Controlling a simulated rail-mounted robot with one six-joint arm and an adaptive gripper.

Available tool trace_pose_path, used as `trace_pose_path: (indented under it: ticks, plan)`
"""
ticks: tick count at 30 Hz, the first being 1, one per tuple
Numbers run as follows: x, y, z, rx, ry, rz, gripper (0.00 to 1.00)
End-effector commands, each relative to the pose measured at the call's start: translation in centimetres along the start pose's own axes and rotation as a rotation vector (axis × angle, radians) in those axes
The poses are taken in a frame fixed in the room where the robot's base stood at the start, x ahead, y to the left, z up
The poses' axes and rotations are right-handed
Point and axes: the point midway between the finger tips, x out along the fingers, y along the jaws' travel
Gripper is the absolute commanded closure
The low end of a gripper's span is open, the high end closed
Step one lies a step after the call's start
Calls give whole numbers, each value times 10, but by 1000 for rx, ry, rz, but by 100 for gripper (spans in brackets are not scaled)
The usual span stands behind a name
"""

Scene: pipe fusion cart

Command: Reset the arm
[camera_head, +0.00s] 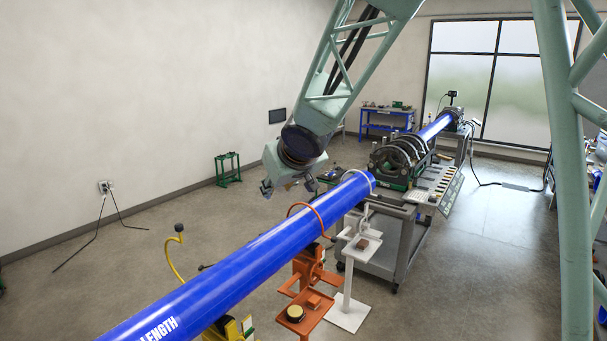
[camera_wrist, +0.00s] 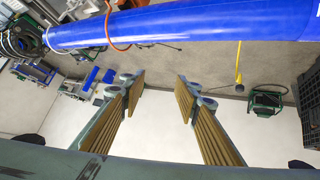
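My gripper (camera_head: 289,187) hangs in mid-air in the head view, just left of the near blue pipe's far end. In the wrist view my gripper (camera_wrist: 160,82) shows two ribbed fingers spread wide apart. Nothing is between them. The long blue pipe (camera_head: 250,255) runs from the bottom left toward the cart, and in the wrist view it crosses the top (camera_wrist: 180,24), apart from the fingertips. It carries white lettering near its lower end.
An orange stand (camera_head: 311,270) and a white stand (camera_head: 350,295) are at the pipe. The fusion machine (camera_head: 402,158) sits on a grey cart (camera_head: 405,235), with another blue pipe (camera_head: 435,127) behind. A green stand (camera_head: 228,168) is near the wall. Open floor lies left.

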Motion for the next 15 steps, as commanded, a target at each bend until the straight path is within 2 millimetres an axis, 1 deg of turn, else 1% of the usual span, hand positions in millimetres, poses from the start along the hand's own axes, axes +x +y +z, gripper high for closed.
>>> trace_pose_path:
  ticks: [1,6,11,15]
  plan:
    - [-8,8,7,9,-5,16,70]
    - [-37,35,31,42,-34,70,70]
    - [-65,55,56,71,-64,114,70]
    - [-89,71,81,99,-94,150,70]
